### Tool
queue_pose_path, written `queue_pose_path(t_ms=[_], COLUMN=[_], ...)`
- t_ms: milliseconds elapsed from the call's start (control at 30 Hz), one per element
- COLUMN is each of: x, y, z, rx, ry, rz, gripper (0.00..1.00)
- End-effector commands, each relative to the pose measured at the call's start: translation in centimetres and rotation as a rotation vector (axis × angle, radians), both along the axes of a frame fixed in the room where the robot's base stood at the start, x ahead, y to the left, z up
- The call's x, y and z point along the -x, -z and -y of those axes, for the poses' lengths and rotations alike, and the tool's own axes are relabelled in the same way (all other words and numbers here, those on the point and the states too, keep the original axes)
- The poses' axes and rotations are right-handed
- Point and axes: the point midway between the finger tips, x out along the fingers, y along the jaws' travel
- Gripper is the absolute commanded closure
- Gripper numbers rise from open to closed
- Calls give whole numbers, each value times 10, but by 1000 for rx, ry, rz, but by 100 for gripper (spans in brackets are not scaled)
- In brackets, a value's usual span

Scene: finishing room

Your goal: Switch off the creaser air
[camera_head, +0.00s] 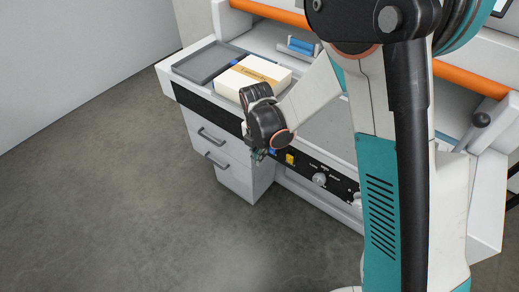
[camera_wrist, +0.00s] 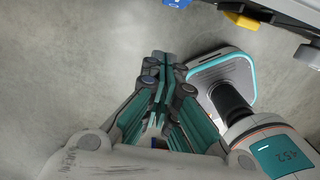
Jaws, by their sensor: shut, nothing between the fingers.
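The machine's black control panel (camera_head: 335,184) runs along its front edge. It carries a blue control (camera_head: 272,151), a yellow control (camera_head: 290,159) and a pale round knob (camera_head: 319,180); the labels are too small to read. In the wrist view the blue control (camera_wrist: 178,3), yellow control (camera_wrist: 241,20) and knob (camera_wrist: 308,55) show at the top and right. My gripper (camera_wrist: 163,60) is shut and empty, its tips apart from the controls in this picture. In the head view my gripper (camera_head: 258,156) hangs in front of the panel near the blue control, partly hidden by my wrist.
A white box with a tan label (camera_head: 252,78) lies beside a grey tray (camera_head: 208,62) on the machine top. Drawers with handles (camera_head: 214,160) sit below. An orange roller (camera_head: 270,12) crosses the back. The floor in front is clear.

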Motion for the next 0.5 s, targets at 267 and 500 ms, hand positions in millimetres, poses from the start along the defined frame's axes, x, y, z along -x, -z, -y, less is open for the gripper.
queue_pose_path(t_ms=[267,500], x=[-21,-31], y=[24,24], z=[17,25], rx=[0,0], ry=[2,1], rz=[0,0], gripper=[100,100])
